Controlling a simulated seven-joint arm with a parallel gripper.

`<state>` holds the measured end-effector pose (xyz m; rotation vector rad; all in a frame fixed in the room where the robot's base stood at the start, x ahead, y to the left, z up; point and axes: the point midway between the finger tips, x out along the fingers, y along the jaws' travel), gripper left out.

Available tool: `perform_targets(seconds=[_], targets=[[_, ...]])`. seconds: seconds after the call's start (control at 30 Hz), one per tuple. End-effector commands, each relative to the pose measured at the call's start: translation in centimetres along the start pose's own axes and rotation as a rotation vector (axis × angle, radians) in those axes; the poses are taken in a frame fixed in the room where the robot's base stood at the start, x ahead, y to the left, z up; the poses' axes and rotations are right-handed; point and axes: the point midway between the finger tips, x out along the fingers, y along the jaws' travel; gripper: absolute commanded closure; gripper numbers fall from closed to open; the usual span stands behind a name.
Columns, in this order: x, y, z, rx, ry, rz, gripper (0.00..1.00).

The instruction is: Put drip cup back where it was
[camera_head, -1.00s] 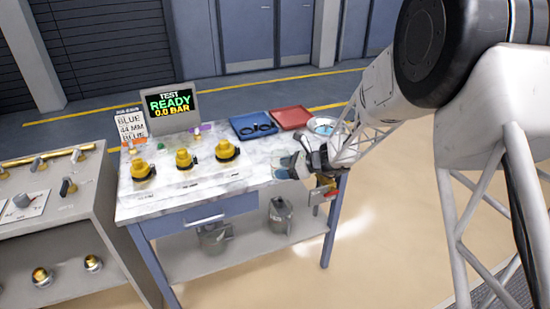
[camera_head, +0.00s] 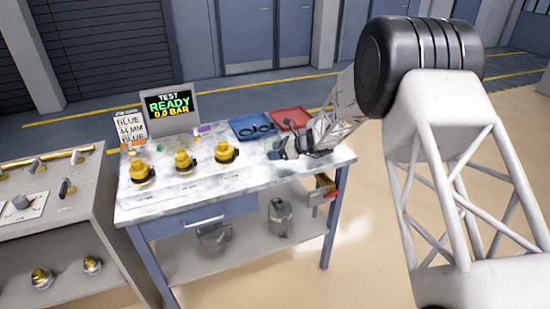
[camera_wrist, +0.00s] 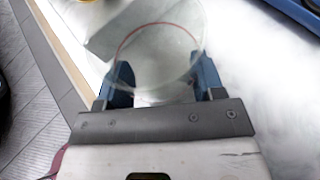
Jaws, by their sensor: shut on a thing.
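The drip cup (camera_wrist: 155,48) is clear, with a thin red ring line, and sits between the two blue fingers of my gripper (camera_wrist: 163,84) in the wrist view. My gripper is shut on it. In the head view my gripper (camera_head: 284,150) is over the right half of the workbench (camera_head: 250,179), in front of the blue tray. The cup is hard to make out there. I cannot tell whether the cup touches the bench top.
A blue tray (camera_head: 252,127) with dark rings and a red tray (camera_head: 292,118) lie at the back. Several yellow fittings (camera_head: 184,161) stand to the left. A vise-like block (camera_head: 325,188) is on the right front edge. The bench's front right top is clear.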

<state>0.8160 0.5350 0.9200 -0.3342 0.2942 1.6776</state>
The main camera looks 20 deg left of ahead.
Motion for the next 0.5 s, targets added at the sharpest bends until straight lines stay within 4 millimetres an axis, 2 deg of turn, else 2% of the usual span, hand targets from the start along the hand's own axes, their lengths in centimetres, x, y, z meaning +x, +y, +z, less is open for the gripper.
perform_targets(seconds=[0.13, 0.5], targets=[[0.27, -0.65, 0.16, -0.002, 0.000, 0.000, 0.66], [0.36, -0.67, 0.01, -0.001, 0.000, 0.000, 0.66]])
